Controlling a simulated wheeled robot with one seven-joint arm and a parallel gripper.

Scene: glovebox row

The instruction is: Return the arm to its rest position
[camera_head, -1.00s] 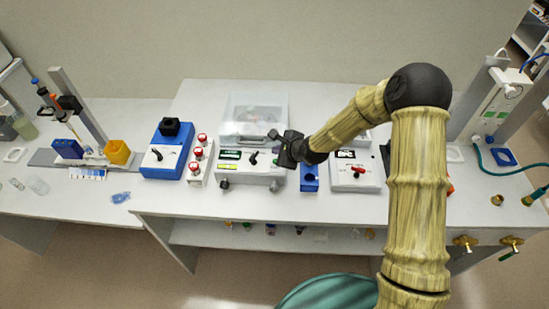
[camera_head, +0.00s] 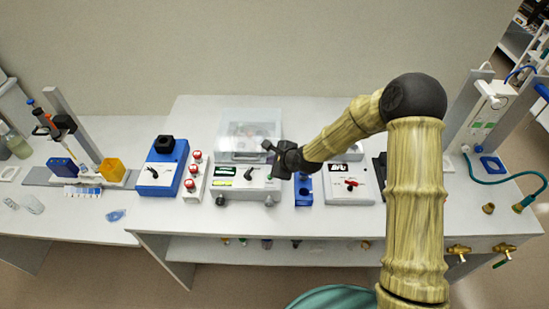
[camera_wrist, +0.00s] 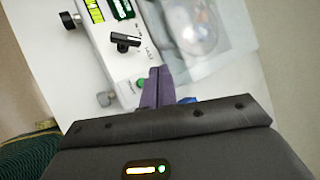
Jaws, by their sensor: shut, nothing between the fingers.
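My gripper (camera_head: 270,147) is shut and empty. In the head view it hangs at the right end of a white centrifuge-like device (camera_head: 240,183) with a clear lid. I cannot tell whether it touches the device. My arm reaches out to it from the lower right, bent at a dark elbow. In the wrist view the closed fingers (camera_wrist: 158,88) lie beside the same device (camera_wrist: 122,62), which shows its black lever, green display and clear lid.
A blue block (camera_head: 303,189) and a white box with a red switch (camera_head: 348,186) stand right. The bench's front edge (camera_head: 240,233) is clear.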

